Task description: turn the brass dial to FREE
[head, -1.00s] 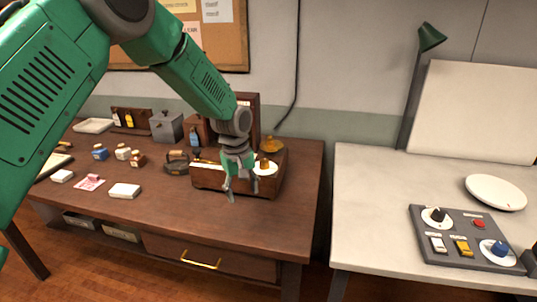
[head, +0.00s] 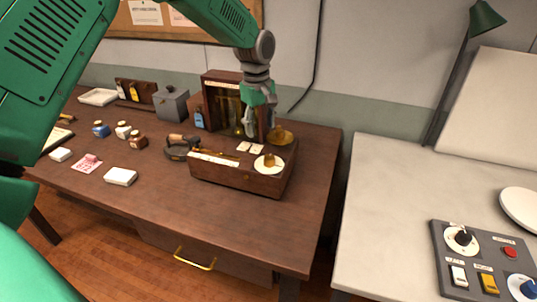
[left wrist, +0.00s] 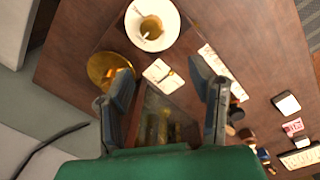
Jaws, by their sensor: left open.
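The brass dial (head: 269,160) stands on a round white plate (head: 268,169) on the right part of the top of a wooden box (head: 235,177). In the left wrist view the brass dial (left wrist: 151,27) and its white plate (left wrist: 136,20) show at the top, beyond the fingertips. Lettering on the plate is too small to read. My left gripper (head: 259,134) points down over the back of the box, behind the dial and apart from it. In the left wrist view the left gripper (left wrist: 164,82) is open with nothing between its fingers.
A brass pan (head: 282,137) sits behind the dial, close to the gripper. An upright wooden case (head: 222,90) stands behind the box. A pan-like iron (head: 180,150) is left of the box. The table front is clear.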

